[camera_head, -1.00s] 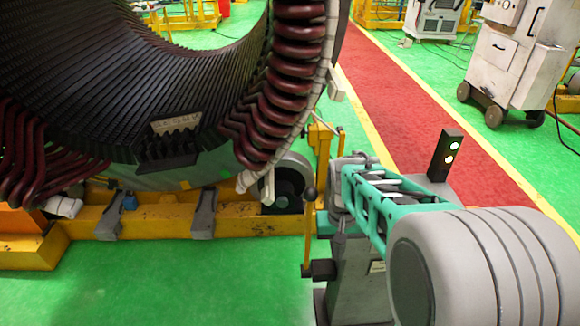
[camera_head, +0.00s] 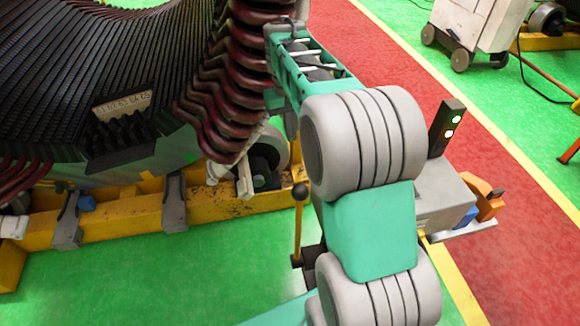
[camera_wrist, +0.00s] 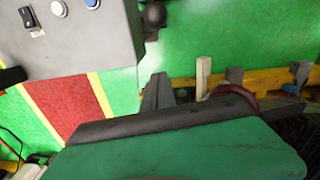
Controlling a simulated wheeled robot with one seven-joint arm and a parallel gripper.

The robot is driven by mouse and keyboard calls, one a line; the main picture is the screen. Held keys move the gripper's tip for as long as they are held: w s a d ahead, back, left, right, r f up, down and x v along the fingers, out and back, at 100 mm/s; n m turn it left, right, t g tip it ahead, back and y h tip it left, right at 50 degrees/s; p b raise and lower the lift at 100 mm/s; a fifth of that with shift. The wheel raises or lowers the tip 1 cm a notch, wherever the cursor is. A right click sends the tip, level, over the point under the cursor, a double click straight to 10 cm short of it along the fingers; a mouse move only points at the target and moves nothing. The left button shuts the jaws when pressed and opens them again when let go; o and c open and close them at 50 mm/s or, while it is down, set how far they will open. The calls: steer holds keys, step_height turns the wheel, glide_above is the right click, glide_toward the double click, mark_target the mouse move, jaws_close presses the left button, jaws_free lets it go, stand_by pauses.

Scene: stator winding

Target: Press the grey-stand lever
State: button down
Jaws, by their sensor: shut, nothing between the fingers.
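The grey stand (camera_head: 443,203) is at the right centre in the head view, largely hidden behind my arm. My gripper's fingertips cannot be made out in the head view.
The large stator (camera_head: 130,75) with dark red coils fills the upper left, close to my arm. A yellow base frame (camera_head: 130,220) runs beneath it. A dark light post (camera_head: 446,128) rises from the stand. Green floor (camera_head: 140,285) is clear at the lower left.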

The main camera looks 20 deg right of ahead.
steer(key=shift+s+a+n, duration=0.55)
steer(key=shift+a+n, duration=0.05)
steer(key=shift+a, duration=0.3)
steer(key=s+f+p, duration=0.1)
steer(key=s+f, duration=0.3)
steer(key=f, duration=0.6)
steer(key=shift+s+d+f+p, duration=0.25)
steer(key=shift+f+p, duration=0.1)
